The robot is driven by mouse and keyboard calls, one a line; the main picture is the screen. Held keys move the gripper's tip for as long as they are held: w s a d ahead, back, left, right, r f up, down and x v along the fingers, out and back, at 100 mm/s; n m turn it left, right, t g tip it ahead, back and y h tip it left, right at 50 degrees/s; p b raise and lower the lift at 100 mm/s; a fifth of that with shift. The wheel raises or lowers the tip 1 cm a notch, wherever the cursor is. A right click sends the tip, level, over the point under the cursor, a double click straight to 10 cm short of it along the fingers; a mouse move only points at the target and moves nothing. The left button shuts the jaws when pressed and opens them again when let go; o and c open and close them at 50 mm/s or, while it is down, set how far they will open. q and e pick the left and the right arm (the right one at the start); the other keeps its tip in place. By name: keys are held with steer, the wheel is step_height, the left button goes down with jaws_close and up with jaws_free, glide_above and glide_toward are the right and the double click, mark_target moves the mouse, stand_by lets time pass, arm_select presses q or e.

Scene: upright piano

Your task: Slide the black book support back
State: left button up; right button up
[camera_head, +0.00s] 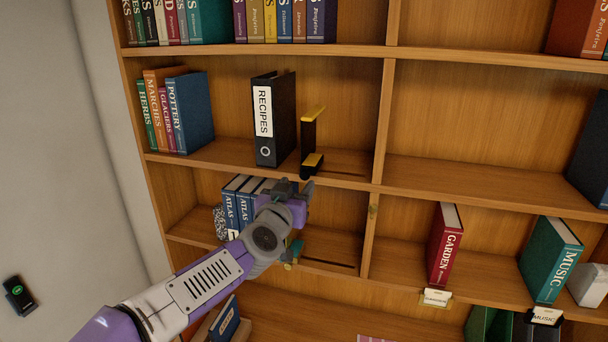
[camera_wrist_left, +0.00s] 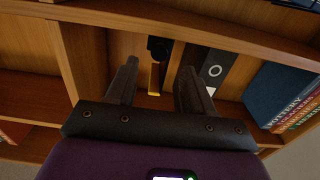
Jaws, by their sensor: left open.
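The black book support (camera_head: 309,135) with yellow edges stands upright on the middle shelf, just right of the black RECIPES binder (camera_head: 273,125), with a small gap between them. My left gripper (camera_head: 297,187) is open and empty, in front of the shelf edge and just below the support's foot. In the left wrist view, which looks upside down, the support (camera_wrist_left: 158,50) appears beyond and between the two spread fingers (camera_wrist_left: 158,85). The fingers do not visibly touch it. The binder also shows there (camera_wrist_left: 214,70), behind one finger. My right gripper is out of view.
A dark slot runs in the shelf board right of the support, before the vertical divider (camera_head: 383,120). HERBS-to-POTTERY books (camera_head: 190,115) stand left of the binder. ATLAS books (camera_head: 233,195) stand on the shelf below, partly behind my arm. The shelf right of the divider is mostly clear.

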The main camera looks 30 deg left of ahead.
mark_target(304, 176)
arm_select(q)
steer(key=shift+x, duration=2.75)
steer(key=shift+c, duration=0.4)
jaws_close()
